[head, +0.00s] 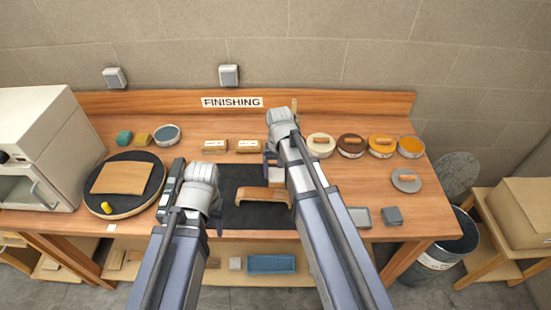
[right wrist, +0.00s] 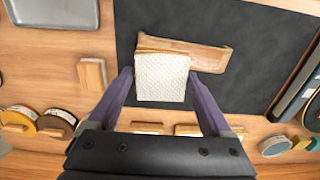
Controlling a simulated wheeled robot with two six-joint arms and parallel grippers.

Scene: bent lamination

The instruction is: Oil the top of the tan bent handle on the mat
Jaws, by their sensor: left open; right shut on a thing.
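The tan bent handle (head: 258,195) lies on the dark mat (head: 236,176) at the middle of the bench. It also shows in the right wrist view (right wrist: 210,56), partly hidden by a pad. My right gripper (right wrist: 160,82) is shut on this white, textured pad (right wrist: 163,80). The pad overlaps one end of the handle in the right wrist view; I cannot tell whether they touch. My left gripper (head: 192,196) is open and empty, left of the handle near the mat's left edge.
Several round tins, including an orange-topped one (head: 380,146), stand at the back right. Two small wooden blocks (head: 215,146) lie behind the mat. A round board (head: 153,183) carries a wooden sheet (head: 123,178) at left. A grey tray (head: 360,217) sits front right.

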